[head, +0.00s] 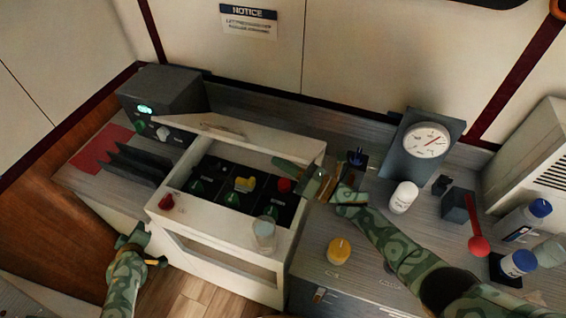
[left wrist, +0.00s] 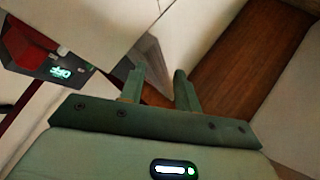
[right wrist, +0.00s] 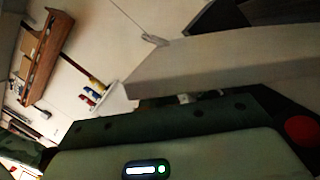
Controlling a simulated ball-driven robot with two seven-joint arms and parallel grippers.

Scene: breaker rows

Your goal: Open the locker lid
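A white box (head: 222,251) stands open at the middle, with rows of breakers inside. Its pale lid (head: 257,138) is tilted up along the back edge and has a thin handle (head: 222,131). I take this for the locker lid. My right gripper (head: 290,170) is at the lid's right end, close below its edge. In the right wrist view the lid (right wrist: 230,62) spans just ahead of the hand; the fingertips are hidden. My left gripper (head: 132,240) is open and empty, left of the box near its front; its parted fingers show in the left wrist view (left wrist: 160,82).
Breakers include a yellow one (head: 245,184) and a red one (head: 285,185). A glass jar (head: 264,234) stands on the box's front rim.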

